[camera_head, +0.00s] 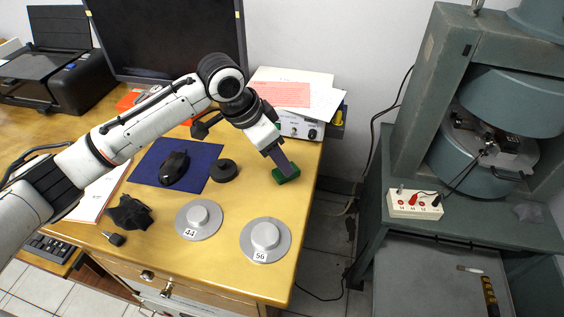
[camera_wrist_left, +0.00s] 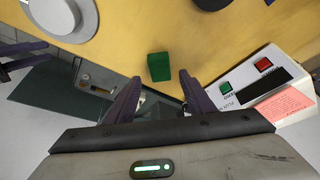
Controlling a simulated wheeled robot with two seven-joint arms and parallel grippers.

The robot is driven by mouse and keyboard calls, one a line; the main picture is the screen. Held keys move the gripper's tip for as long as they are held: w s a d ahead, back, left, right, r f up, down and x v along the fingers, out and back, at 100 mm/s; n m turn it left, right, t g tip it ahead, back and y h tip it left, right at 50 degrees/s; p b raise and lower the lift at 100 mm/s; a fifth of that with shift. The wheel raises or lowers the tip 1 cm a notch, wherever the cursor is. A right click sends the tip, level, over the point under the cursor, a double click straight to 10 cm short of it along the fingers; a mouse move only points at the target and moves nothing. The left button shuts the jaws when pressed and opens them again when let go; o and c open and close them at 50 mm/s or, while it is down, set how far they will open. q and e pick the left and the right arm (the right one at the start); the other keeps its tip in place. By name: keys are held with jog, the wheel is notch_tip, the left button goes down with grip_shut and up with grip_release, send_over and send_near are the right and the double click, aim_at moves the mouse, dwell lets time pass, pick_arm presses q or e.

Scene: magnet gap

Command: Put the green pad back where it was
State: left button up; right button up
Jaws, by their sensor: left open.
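The green pad (camera_head: 287,178) is a small dark green block near the desk's right edge, in front of the white instrument box. In the left wrist view the pad (camera_wrist_left: 160,66) rests on the wood just beyond the fingertips, roughly centred between them. My left gripper (camera_head: 281,163) points down at the pad and partly covers it in the head view. In the wrist view my left gripper (camera_wrist_left: 160,90) is open, with nothing between its fingers. Dark prongs at the wrist view's left edge look like my right gripper (camera_wrist_left: 25,57); its opening is unclear.
Two grey discs labelled 44 (camera_head: 199,220) and 56 (camera_head: 265,241) lie at the desk's front. A black ring (camera_head: 223,170) and a mouse (camera_head: 174,167) on a blue mat are left of the pad. The magnet (camera_head: 480,130) stands right, across a floor gap.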

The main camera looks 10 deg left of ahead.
pick_arm(q)
jog(key=v, duration=0.7)
jog(key=shift+r+p, duration=0.2)
jog(key=shift+p, duration=0.1)
